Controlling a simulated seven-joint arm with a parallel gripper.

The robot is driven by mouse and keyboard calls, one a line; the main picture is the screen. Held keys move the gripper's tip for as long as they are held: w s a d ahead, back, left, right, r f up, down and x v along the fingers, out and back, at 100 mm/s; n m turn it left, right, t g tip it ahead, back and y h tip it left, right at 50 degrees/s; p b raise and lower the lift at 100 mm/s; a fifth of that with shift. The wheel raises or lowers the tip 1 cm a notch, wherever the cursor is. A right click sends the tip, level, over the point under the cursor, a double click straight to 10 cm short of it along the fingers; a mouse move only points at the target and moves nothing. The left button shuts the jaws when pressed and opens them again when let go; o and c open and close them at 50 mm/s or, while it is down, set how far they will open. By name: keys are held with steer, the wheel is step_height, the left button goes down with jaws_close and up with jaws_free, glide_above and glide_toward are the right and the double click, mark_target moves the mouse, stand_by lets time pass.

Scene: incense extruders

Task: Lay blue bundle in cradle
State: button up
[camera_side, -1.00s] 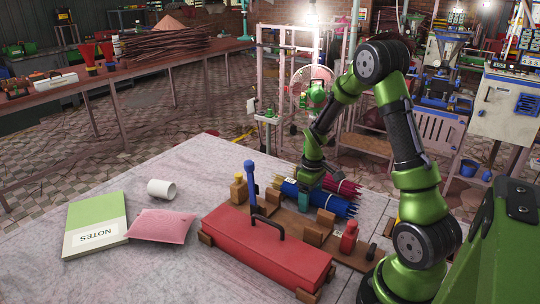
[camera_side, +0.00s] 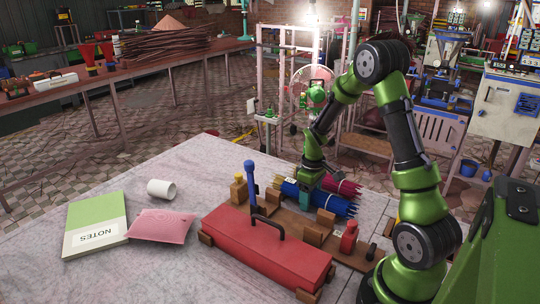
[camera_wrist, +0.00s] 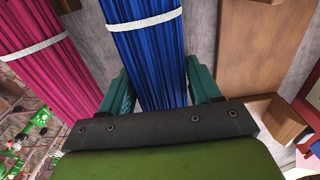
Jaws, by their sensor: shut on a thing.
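The blue bundle (camera_side: 332,203) is a thick bunch of blue sticks with a pale band, also in the wrist view (camera_wrist: 151,55). My gripper (camera_side: 305,197) is shut on it near its left end. In the wrist view the teal fingers of my gripper (camera_wrist: 160,92) stand on both sides of the blue sticks. What I take as the cradle, a brown wooden board (camera_side: 288,221) with upright blocks, lies in front of the bundle; a brown board shows right of it in the wrist view (camera_wrist: 250,55). Whether the bundle touches the table is unclear.
A magenta bundle (camera_side: 342,186) lies right behind the blue one. A long red box (camera_side: 262,247) with a black handle stands in front of the board. A blue upright tool (camera_side: 250,180) and a red piece (camera_side: 348,238) flank it. A pink cushion, notebook and white mug lie left.

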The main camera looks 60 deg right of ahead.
steer(key=shift+r, duration=2.55)
steer(key=a+r, duration=0.5)
steer(key=a, duration=0.6)
steer(key=shift+w+f, duration=0.2)
steer(key=shift+f, duration=1.9)
steer(key=shift+w+f, duration=0.15)
steer(key=shift+f, duration=1.9)
steer(key=o, duration=1)
steer(key=shift+o, duration=0.2)
